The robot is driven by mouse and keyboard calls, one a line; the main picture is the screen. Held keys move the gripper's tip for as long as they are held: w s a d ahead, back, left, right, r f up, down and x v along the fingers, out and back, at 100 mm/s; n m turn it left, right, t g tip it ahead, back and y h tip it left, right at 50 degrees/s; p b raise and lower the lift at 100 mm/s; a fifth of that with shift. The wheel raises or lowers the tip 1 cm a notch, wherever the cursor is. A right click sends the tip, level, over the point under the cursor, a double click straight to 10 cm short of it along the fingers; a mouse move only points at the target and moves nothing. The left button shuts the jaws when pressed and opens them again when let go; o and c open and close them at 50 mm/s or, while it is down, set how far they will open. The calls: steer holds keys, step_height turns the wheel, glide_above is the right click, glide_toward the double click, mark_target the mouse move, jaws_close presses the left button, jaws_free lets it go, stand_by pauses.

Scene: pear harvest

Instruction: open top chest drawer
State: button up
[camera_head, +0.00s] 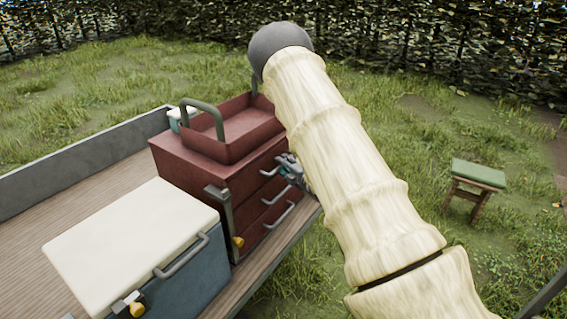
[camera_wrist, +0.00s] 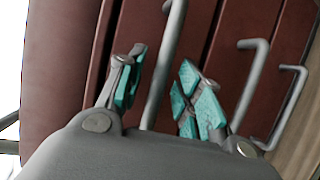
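The dark red chest (camera_head: 190,165) stands on the wooden bed, with drawers on its right-hand face. The top drawer's handle (camera_head: 269,172) is partly covered by my gripper (camera_head: 288,167) in the head view. In the wrist view, my gripper (camera_wrist: 160,88) is open, its teal-padded fingers on either side of a grey bar handle (camera_wrist: 164,65), which appears to be the top one. I see a gap between the bar and the pads. Two more drawer handles show to the right (camera_wrist: 250,80) and farther right (camera_wrist: 291,100). The top drawer looks closed.
A blue cooler with a cream lid (camera_head: 130,240) stands in front of the chest. A red open tray (camera_head: 240,125) with grey handles sits on top of the chest. A green-topped stool (camera_head: 478,173) stands on the grass at right. My arm covers part of the view.

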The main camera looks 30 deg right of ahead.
steer(key=shift+w+f, duration=0.1)
steer(key=shift+w, duration=0.3)
jaws_close()
